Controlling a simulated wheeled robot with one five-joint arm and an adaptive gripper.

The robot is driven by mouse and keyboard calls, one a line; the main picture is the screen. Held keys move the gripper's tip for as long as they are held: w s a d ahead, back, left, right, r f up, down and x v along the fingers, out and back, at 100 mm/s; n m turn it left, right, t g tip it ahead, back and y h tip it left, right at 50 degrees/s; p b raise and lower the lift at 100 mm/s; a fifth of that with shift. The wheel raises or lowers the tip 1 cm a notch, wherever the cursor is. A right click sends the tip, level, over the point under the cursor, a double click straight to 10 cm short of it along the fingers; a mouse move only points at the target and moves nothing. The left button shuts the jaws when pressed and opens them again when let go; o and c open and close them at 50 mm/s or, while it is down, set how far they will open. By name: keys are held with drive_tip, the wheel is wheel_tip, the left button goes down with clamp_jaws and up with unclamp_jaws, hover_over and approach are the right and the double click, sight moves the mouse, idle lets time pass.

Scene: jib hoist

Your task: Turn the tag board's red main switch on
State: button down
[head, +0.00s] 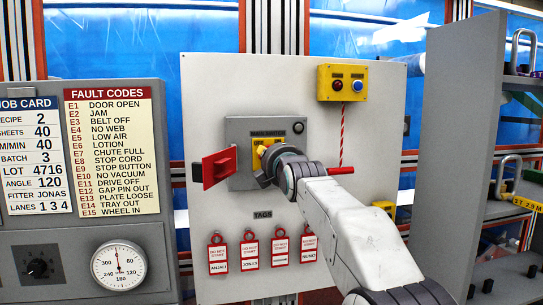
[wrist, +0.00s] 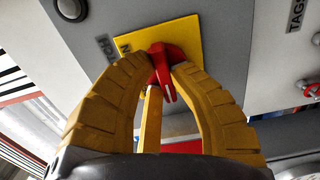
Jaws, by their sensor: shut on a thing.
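The tag board (head: 210,100) is a pale upright panel with a grey switch box (head: 237,131) labelled as the main switch. In the wrist view the red main switch handle (wrist: 168,66) stands on a yellow plate (wrist: 190,38). My gripper (wrist: 165,70) has its two yellow ribbed fingers closed on the handle from both sides. Lettering beside the plate is partly covered by a finger.
A red flap (head: 218,168) sticks out left of the box. Several red-and-white tags (head: 250,251) hang below. A yellow button box (head: 342,83) with a striped cord is at upper right.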

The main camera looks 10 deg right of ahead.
drive_tip(key=shift+m, duration=0.3)
drive_tip(key=m+b, duration=0.1)
drive_tip(key=m, duration=0.7)
drive_tip(key=m+b, duration=0.1)
drive_tip(key=m, duration=0.8)
drive_tip(key=shift+d+f, duration=0.2)
drive_tip(key=shift+m, duration=0.3)
idle(0.3)
drive_tip(key=c, duration=1.1)
unclamp_jaws()
drive_tip(key=shift+s, duration=0.15)
drive_tip(key=s, duration=1.1)
drive_tip(key=shift+s, duration=0.4)
